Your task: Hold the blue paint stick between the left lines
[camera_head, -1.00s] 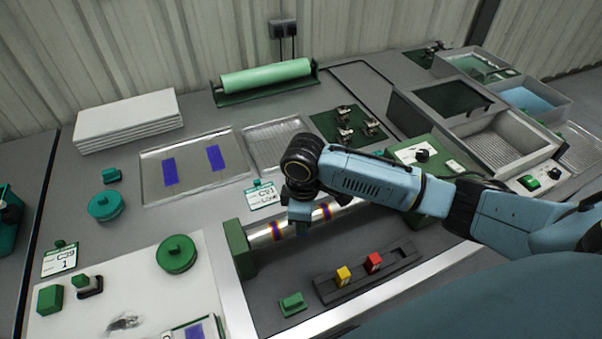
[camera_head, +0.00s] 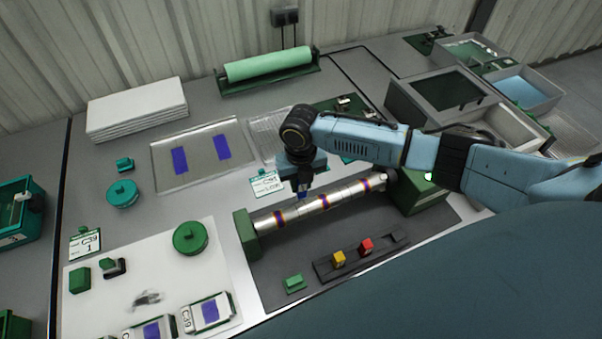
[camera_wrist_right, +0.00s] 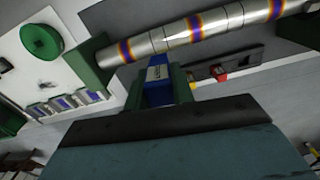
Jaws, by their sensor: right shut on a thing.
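A shiny metal tube (camera_head: 345,194) with several blue-and-orange bands lies between green end blocks; it also crosses the top of the right wrist view (camera_wrist_right: 222,20). Thin dark lines show on the tube, partly hidden by the gripper. My left gripper is not in view.
A dark rack (camera_head: 325,272) with yellow (camera_head: 338,258) and red (camera_head: 366,246) blocks lies in front of the tube. A small sign (camera_head: 266,184) stands close behind my gripper. A clear tray (camera_head: 204,153) lies behind. Grey bins (camera_head: 450,92) are at the right.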

